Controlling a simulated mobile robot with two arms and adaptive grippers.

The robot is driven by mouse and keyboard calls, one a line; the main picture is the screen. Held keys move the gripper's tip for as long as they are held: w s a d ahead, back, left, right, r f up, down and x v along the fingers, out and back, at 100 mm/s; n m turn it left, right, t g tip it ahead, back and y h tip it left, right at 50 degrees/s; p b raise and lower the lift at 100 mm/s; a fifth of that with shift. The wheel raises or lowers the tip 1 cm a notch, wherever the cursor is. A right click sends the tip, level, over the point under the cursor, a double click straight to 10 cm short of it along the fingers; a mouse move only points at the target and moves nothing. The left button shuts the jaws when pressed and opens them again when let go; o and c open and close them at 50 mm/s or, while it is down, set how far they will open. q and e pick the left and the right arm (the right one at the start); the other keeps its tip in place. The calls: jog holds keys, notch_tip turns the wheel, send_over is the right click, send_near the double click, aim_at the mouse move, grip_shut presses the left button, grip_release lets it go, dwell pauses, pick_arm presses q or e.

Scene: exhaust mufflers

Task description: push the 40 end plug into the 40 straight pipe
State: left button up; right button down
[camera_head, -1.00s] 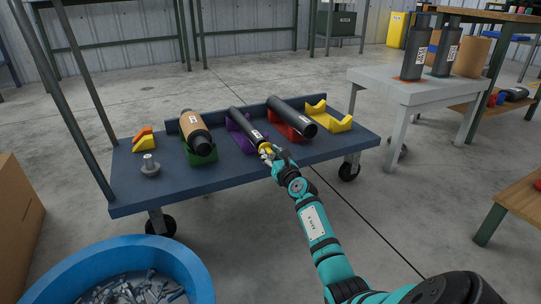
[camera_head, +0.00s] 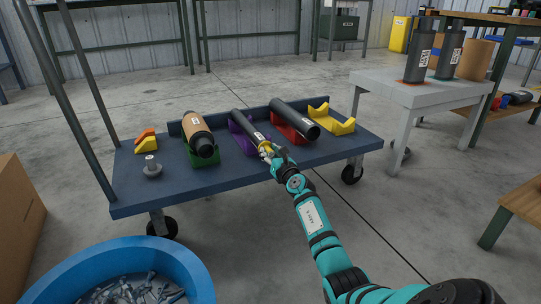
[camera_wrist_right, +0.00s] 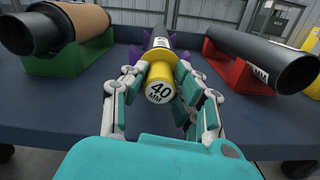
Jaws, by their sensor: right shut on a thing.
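The 40 straight pipe (camera_head: 243,121) is the thin dark pipe lying in a purple cradle (camera_head: 236,141) on the blue cart. In the right wrist view the pipe (camera_wrist_right: 159,38) points straight away from me. The yellow 40 end plug (camera_wrist_right: 160,92) faces me with its "40 MM" label, in line with the pipe's near end. My right gripper (camera_head: 266,152) is shut on the plug, with a finger on each side, also in the wrist view (camera_wrist_right: 161,76). The plug's far part is hidden, so I cannot tell how deep it sits. My left gripper is not in view.
A tan-wrapped muffler (camera_head: 199,131) lies in a green cradle to the left. A thicker dark pipe (camera_head: 293,117) lies in a red cradle to the right, beside an empty yellow cradle (camera_head: 332,121). A blue bin (camera_head: 125,255) stands in front.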

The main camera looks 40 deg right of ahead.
jog(key=shift+w, duration=0.1)
jog(key=c, duration=1)
grip_release()
jog(key=shift+o, duration=0.2)
jog(key=shift+s+a, duration=0.2)
jog(key=shift+s, duration=0.35)
jog(key=v, duration=1)
jog(key=shift+s, duration=0.4)
jog(key=shift+f, duration=0.1)
